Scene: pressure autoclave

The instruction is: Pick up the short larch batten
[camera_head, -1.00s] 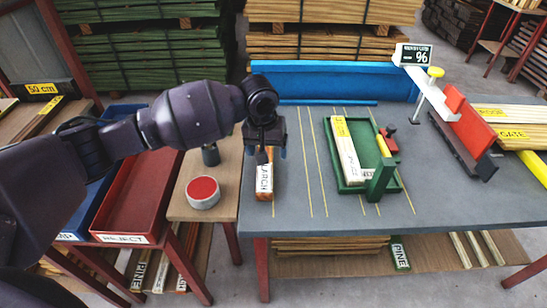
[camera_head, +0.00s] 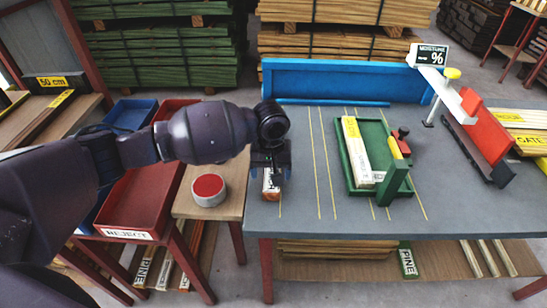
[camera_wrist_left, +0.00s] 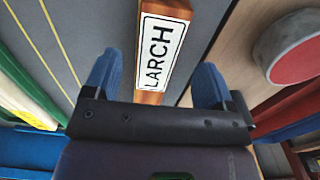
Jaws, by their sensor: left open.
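The short larch batten (camera_head: 271,186) lies on the grey table near its left front edge, mostly hidden under my left gripper in the head view. In the left wrist view the batten (camera_wrist_left: 159,47) shows its white LARCH label and orange-brown wood. My left gripper (camera_head: 270,174) is above it, pointing down. In the left wrist view its two blue fingertips (camera_wrist_left: 155,80) are apart, one on each side of the batten's line, with visible space to the batten. Whether the fingertips are level with the batten is unclear. My right gripper is not in view.
A green tray (camera_head: 358,187) holding a pale batten (camera_head: 357,150) stands right of the gripper. A round red-topped tin (camera_head: 208,189) stands on the side table to the left, beyond it a red REJECT tray (camera_head: 126,233). A blue fence (camera_head: 345,82) runs along the back.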

